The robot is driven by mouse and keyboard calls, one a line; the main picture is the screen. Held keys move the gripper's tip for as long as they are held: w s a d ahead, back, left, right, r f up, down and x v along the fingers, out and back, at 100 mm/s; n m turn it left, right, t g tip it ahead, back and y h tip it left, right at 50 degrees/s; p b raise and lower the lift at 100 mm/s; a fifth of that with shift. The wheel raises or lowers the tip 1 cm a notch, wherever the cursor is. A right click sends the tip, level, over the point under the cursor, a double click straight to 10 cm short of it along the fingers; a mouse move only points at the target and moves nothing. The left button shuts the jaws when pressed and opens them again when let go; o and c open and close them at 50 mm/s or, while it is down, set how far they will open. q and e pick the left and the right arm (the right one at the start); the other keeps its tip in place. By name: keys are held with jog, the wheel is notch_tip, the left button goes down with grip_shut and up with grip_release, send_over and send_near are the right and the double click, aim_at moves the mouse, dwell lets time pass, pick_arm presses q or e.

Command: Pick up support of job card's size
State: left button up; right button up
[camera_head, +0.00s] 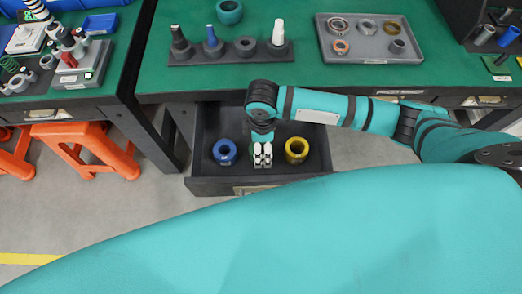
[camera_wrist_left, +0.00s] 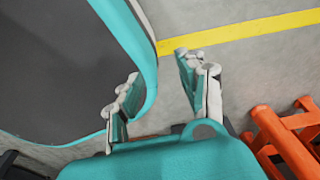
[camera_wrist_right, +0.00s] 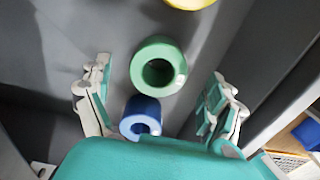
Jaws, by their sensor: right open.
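Three ring-shaped supports stand in the open drawer (camera_head: 203,186): a blue support (camera_head: 216,156) at left, a green support (camera_wrist_right: 140,66) in the middle and a yellow support (camera_head: 288,150) at right. In the head view my right gripper (camera_head: 262,160) hangs over the middle and largely hides the green support. In the right wrist view its fingers are spread, with the green support between and beyond them and the blue support (camera_wrist_right: 129,112) nearer. The right gripper is empty. My left gripper (camera_wrist_left: 160,80) is open and empty above the floor, away from the drawer. I cannot identify the job card.
The green-topped table (camera_head: 300,80) is above the drawer. It carries a dark rack (camera_head: 220,58) of upright parts and a grey tray (camera_head: 370,54) of rings. Orange stools (camera_head: 108,150) stand at left. The drawer walls closely surround the supports.

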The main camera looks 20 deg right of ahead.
notch_tip(320, 180, down, 4)
jog(key=shift+w+a+r, duration=0.1)
jog(key=shift+f, duration=0.6)
jog(key=c, duration=1)
pick_arm(q)
jog(key=shift+s+f, duration=0.25)
jog(key=shift+s, duration=0.5)
pick_arm(e)
jog(key=c, duration=0.6)
